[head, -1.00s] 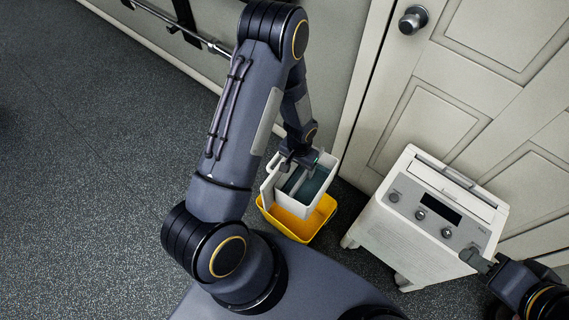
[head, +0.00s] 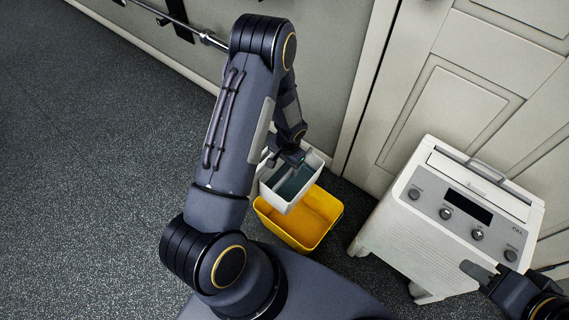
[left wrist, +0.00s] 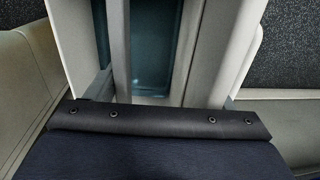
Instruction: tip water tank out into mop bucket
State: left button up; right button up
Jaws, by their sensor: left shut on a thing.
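The water tank (head: 267,184) is a white open box with bluish water inside. My left gripper (head: 291,158) is shut on it at its far side and holds it over the back left part of the mop bucket. The tank looks close to upright. In the left wrist view the tank (left wrist: 233,50) fills the middle, its water showing beyond a grey bar between my fingers (left wrist: 152,85). The mop bucket (head: 318,228) is a yellow rectangular tub on the floor, its visible inside bare. My right gripper (head: 480,272) is beside the white machine; its finger gap is unclear.
A white dehumidifier-like machine (head: 425,235) with knobs and a dark display stands right of the bucket, before a panelled door (head: 460,110). A wall with a metal bar (head: 180,22) runs behind. The dark speckled floor (head: 90,180) at left is clear.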

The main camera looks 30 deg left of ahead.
aim_at(308, 185)
pick_arm(q)
jog(key=shift+s+d+f+t+y+b, duration=0.15)
jog(key=shift+d+f+t+y+b, duration=0.5)
jog(key=shift+y+b, duration=2.55)
jog(key=shift+s+d+f+t+y+b, duration=0.15)
jog(key=shift+d+f+y+b, duration=0.65)
jog(key=shift+d+y+b, duration=2.15)
jog(key=shift+s+a+f+t+y+b, duration=0.15)
jog(key=shift+a+f+t+y+b, duration=0.4)
jog(key=shift+y+b, duration=2.85)
jog(key=shift+d+f+h+b, duration=0.1)
jog(key=shift+d+h+b, duration=0.3)
jog(key=shift+h+b, duration=0.6)
